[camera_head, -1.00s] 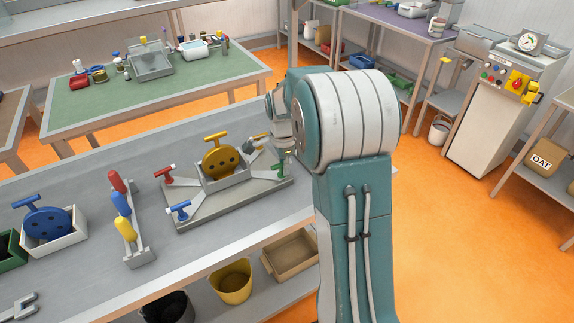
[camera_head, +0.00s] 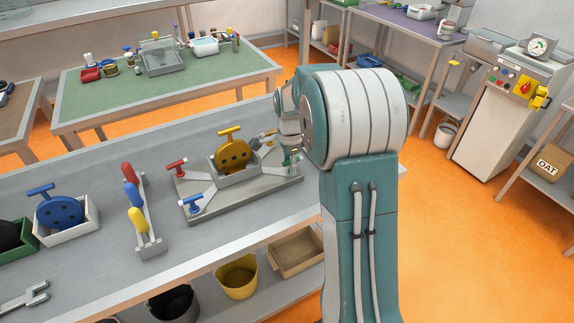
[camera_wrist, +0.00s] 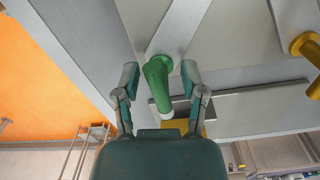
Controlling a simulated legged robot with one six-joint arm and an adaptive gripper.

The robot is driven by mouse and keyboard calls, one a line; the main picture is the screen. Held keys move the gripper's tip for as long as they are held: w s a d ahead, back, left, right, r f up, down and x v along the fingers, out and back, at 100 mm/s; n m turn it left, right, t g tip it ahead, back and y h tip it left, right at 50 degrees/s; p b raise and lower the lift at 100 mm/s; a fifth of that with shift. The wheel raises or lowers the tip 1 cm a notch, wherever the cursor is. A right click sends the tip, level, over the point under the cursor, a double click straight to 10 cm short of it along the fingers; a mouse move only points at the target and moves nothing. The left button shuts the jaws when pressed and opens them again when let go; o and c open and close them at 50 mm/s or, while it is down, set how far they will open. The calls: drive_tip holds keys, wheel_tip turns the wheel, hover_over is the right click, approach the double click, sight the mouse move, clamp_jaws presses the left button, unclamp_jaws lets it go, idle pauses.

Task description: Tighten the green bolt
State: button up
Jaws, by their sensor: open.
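The green bolt (camera_head: 292,162) stands at the right end of the grey fixture (camera_head: 240,198), partly hidden by my arm. In the wrist view the green bolt (camera_wrist: 158,80) shows as a green bar with a pale tip. My gripper (camera_wrist: 160,76) is open, with one finger on each side of the bolt and visible gaps between. Its fingertips are hidden in the head view. The fixture also holds a yellow disc with a T-handle (camera_head: 236,155), a red bolt (camera_head: 176,166) and a blue bolt (camera_head: 192,205).
A yellow bolt (camera_wrist: 306,46) is at the upper right in the wrist view. A rack of coloured handles (camera_head: 143,222), a white box (camera_head: 66,237) with a blue disc, and a wrench (camera_head: 25,298) lie left on the bench. Bench space around the rack is clear.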

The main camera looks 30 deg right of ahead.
drive_tip(key=r, duration=0.2)
drive_tip(key=d+r, duration=0.1)
drive_tip(key=r, duration=0.1)
drive_tip(key=shift+w+r, duration=0.1)
drive_tip(key=shift+r, duration=0.05)
drive_tip(key=r, duration=0.2)
drive_tip(key=a+r, duration=0.1)
drive_tip(key=r, duration=0.1)
drive_tip(key=a+r, duration=0.1)
drive_tip(key=r, duration=0.2)
drive_tip(key=shift+a, duration=0.1)
drive_tip(key=shift+d+r, duration=0.2)
drive_tip(key=shift+d, duration=0.25)
drive_tip(key=shift+a, duration=0.1)
